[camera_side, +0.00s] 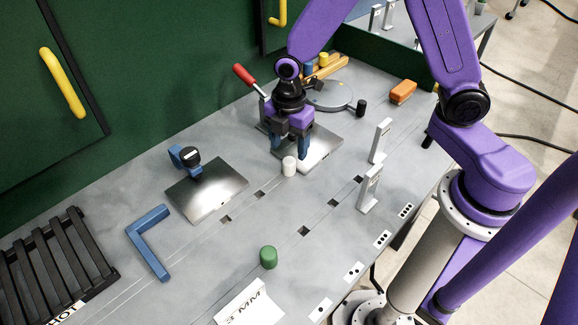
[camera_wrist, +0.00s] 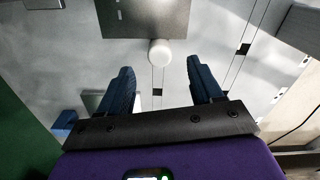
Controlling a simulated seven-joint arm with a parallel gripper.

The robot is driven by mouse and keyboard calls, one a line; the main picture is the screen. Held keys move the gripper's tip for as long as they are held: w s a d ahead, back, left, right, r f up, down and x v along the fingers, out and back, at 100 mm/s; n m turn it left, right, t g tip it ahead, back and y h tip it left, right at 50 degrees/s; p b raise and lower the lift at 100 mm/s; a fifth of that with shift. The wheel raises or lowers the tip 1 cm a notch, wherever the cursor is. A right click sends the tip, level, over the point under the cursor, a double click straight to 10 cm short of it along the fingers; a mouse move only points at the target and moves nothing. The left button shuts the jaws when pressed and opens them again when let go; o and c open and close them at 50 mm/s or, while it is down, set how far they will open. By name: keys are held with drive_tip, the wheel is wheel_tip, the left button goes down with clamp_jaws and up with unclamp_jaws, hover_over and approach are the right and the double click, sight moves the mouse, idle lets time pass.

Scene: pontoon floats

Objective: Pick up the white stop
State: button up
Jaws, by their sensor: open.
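The white stop (camera_side: 289,166) is a short, upright white cylinder on the grey table, close to the front left edge of a metal plate (camera_side: 322,150). In the wrist view, the white stop (camera_wrist: 160,52) shows its round top, centred sideways between my fingers and ahead of their tips. My gripper (camera_side: 290,152) points down with its two blue fingers apart and nothing between them. In the side view the fingertips appear just behind and above the stop, and the gripper covers part of the plate. My open fingers also show in the wrist view (camera_wrist: 160,68).
A red-handled clamp (camera_side: 245,76) stands right behind my gripper. A second metal plate (camera_side: 210,198) with a blue clamp (camera_side: 183,157) lies to the left. Upright grey brackets (camera_side: 370,188) stand to the right. A green cylinder (camera_side: 268,257) stands in front; table around it is mostly clear.

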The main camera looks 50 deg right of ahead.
sight(289, 161)
drive_tip(key=shift+f, duration=2)
clamp_jaws()
drive_tip(key=shift+r, duration=0.1)
